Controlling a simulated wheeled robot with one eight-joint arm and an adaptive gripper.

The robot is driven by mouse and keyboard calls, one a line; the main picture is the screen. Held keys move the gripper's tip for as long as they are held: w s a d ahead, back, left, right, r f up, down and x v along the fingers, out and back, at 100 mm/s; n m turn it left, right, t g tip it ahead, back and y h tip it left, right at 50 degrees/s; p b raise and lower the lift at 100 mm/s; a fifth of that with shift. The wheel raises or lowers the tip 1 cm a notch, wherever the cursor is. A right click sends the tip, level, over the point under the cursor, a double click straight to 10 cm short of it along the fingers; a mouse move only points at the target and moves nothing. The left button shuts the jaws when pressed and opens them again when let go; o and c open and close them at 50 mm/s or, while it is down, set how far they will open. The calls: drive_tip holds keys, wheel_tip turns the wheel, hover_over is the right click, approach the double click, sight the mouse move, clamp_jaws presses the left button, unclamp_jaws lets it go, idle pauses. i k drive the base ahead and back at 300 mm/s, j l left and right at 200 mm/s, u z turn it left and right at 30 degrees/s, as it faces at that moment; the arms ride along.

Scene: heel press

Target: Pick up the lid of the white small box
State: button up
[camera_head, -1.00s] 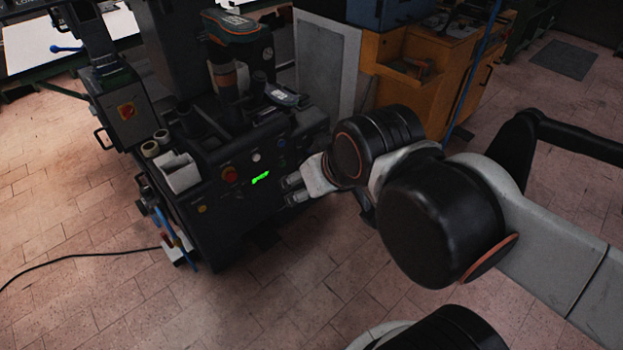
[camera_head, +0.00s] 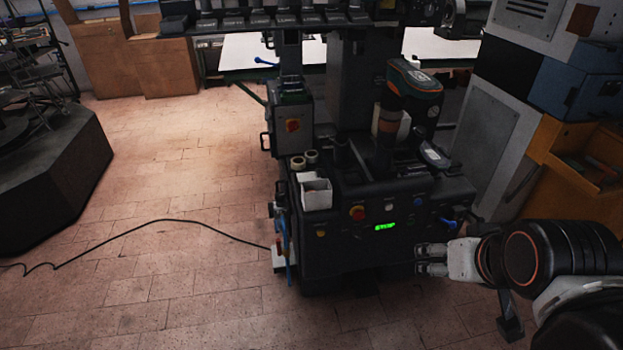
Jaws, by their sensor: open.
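A small white box (camera_head: 316,194) stands on the left front part of the dark machine's top. Its top is small and dim, and I cannot make out a separate lid. My gripper (camera_head: 419,260) is open and appears empty, with its two fingers pointing left. It shows in front of the machine's front panel, below and to the right of the green display. It is well to the right of the box and lower in the picture, apart from it.
Two pale rolls (camera_head: 305,160) stand just behind the box. A grey control box (camera_head: 291,122) rises behind the rolls. A black cable (camera_head: 160,222) crosses the floor, which is otherwise open at left.

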sight(313, 175)
drive_tip(key=i+j+u, duration=0.1)
drive_tip(key=i+u, duration=0.15)
drive_tip(key=i, duration=0.45)
drive_tip(key=i+u, duration=0.25)
drive_tip(key=i, duration=0.45)
